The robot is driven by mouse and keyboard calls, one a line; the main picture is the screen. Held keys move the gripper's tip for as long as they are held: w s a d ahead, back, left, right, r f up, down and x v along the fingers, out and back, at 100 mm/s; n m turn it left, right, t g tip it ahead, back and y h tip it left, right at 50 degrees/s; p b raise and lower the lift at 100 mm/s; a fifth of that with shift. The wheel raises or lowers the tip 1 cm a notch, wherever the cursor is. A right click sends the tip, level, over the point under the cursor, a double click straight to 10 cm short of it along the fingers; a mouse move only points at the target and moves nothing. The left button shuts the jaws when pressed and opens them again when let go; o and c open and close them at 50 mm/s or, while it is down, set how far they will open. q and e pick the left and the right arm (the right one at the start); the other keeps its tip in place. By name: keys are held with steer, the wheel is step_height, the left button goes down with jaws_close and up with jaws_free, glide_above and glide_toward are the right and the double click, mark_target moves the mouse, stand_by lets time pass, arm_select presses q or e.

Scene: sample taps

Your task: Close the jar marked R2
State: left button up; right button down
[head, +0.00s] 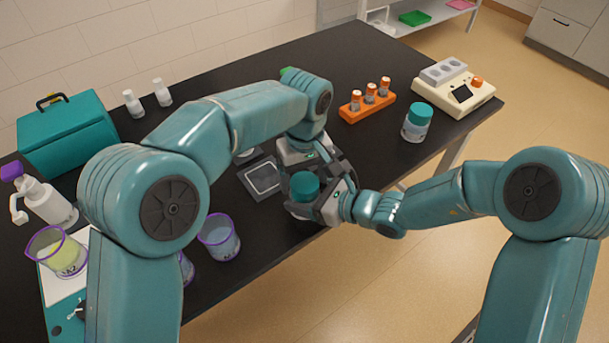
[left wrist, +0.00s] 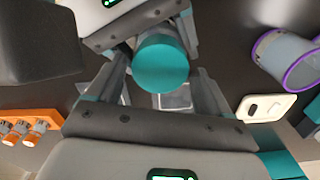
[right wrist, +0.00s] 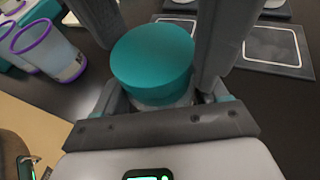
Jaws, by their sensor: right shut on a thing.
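A jar with a teal lid (head: 304,186) stands near the table's front edge. Its lid fills the middle of the right wrist view (right wrist: 152,62) and also shows in the left wrist view (left wrist: 160,62). The lid sits on top of the jar; I cannot tell how tightly. My right gripper (head: 318,206) is shut on the jar body below the lid. My left gripper (head: 330,168) is open, with its fingers spread to either side of the lid. A second teal-lidded jar (head: 417,122) stands at the back right. I cannot read either jar's marking.
Dark square pads (head: 262,178) lie left of the held jar. Purple-rimmed beakers (head: 218,236), a wash bottle (head: 45,200) and a teal case (head: 68,132) are at left. An orange rack with vials (head: 367,106) and a white device (head: 455,88) stand at back right.

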arm_select(q)
steer(key=shift+d, duration=0.15)
steer(key=shift+r, duration=2.2)
steer(key=shift+c, duration=1)
step_height(320, 180, up, 4)
steer(key=n, duration=0.2)
steer(key=shift+f+n, duration=0.1)
steer(key=shift+n, duration=0.3)
steer(key=shift+f, duration=0.1)
steer(key=shift+s+f, duration=0.1)
steer(key=shift+f, duration=3.85)
